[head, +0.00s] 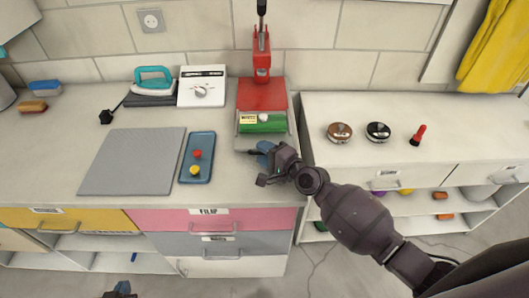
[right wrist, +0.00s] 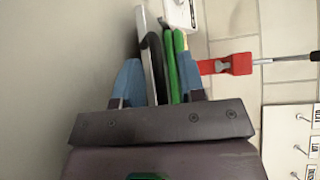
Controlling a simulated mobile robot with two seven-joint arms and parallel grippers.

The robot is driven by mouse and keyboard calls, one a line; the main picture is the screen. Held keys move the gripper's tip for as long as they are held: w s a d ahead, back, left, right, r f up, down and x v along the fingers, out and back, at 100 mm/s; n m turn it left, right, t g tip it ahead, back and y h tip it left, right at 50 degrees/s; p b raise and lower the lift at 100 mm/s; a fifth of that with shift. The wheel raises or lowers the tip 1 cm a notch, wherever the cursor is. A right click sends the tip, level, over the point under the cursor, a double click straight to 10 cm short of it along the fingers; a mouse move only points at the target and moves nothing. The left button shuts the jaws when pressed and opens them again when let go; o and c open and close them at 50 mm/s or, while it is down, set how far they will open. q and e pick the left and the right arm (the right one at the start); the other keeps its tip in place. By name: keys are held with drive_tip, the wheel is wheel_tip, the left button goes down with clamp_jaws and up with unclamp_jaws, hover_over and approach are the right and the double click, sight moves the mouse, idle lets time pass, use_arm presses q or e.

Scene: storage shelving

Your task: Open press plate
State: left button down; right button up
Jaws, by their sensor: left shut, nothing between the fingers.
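The press stands against the back wall, with a red upright (head: 262,62), a black lever on top, a red plate (head: 262,93) and a grey base. A green piece (head: 264,124) with a yellow label lies at its front. My right gripper (head: 268,151) is at the front edge of the press. In the right wrist view its blue fingers (right wrist: 162,82) are apart, with grey, black and green edges (right wrist: 173,68) showing between them; contact cannot be told. My left gripper (head: 121,288) shows only in part at the bottom, shut and empty, away from the press.
A blue tray (head: 198,158) with red and yellow knobs and a grey mat (head: 134,160) lie left of the press. An iron (head: 153,78) and a white dial box (head: 202,87) stand behind. Two round tins and a red brush (head: 418,135) sit on the right counter.

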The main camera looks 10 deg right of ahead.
drive_tip(key=v, duration=1)
drive_tip(key=shift+s+d, duration=0.25)
drive_tip(key=shift+s, duration=0.1)
drive_tip(key=s+d+f+n+g+h, duration=0.1)
drive_tip(key=s+d+n+g+h, duration=0.25)
drive_tip(key=s, duration=0.45)
drive_tip(key=s+d+f+n+g+h, duration=0.1)
drive_tip(key=s+d+n+g+h, duration=0.2)
drive_tip(key=s+n, duration=0.35)
drive_tip(key=s+d+n+g+h, duration=0.3)
drive_tip(key=s+h, duration=0.1)
drive_tip(key=s, duration=0.6)
drive_tip(key=w+f+t+y, duration=0.1)
drive_tip(key=w+f+t, duration=0.6)
drive_tip(key=f, duration=0.3)
drive_tip(key=shift+w+n+t, duration=0.2)
drive_tip(key=shift+n+t, duration=0.15)
drive_tip(key=shift+n, duration=0.05)
